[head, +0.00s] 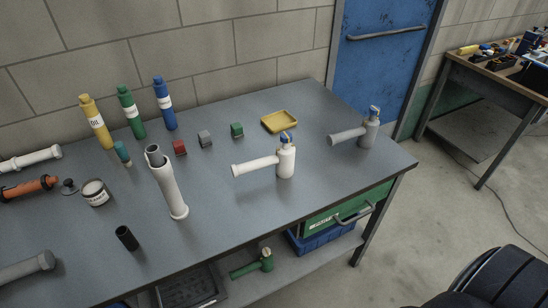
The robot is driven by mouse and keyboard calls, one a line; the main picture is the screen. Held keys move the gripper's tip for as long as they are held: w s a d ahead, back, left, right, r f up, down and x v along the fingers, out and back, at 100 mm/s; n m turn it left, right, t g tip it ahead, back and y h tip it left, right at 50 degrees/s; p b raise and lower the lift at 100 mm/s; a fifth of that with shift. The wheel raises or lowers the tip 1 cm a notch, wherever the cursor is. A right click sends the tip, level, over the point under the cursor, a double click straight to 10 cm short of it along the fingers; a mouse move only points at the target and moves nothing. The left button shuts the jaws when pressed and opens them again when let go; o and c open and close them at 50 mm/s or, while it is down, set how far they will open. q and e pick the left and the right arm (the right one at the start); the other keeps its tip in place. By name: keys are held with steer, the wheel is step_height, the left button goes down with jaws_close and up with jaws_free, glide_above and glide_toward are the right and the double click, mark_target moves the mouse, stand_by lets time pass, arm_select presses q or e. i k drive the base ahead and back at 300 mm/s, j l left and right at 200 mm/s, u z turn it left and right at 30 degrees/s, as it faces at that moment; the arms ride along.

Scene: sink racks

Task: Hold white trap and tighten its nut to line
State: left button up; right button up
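A white trap (286,164) stands upright on the grey workbench, right of the middle in the head view. Its side pipe (256,166) points left and ends in a wider collar. A blue part (287,137) sits on its top; I take this as the nut, but it is small. No line on the trap can be made out. A similar grey trap (370,131) with a grey-blue top stands farther right. Neither of my grippers is in view, and nothing touches the white trap.
A tall white pipe piece (170,190), a black cylinder (127,238), small blocks (205,138), a yellow tray (279,121) and several bottles (130,112) share the workbench (225,240). Pipes lie at the left. The front right of the top is clear. A green drawer (340,212) hangs below.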

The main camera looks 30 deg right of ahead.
mark_target(286, 137)
steer(key=i+l, duration=0.15)
steer(key=l, duration=0.2)
steer(key=i+l, duration=0.1)
steer(key=l, duration=0.25)
steer(key=i+l, duration=0.15)
steer(key=l, duration=0.2)
steer(key=i+l, duration=0.1)
steer(key=l, duration=0.25)
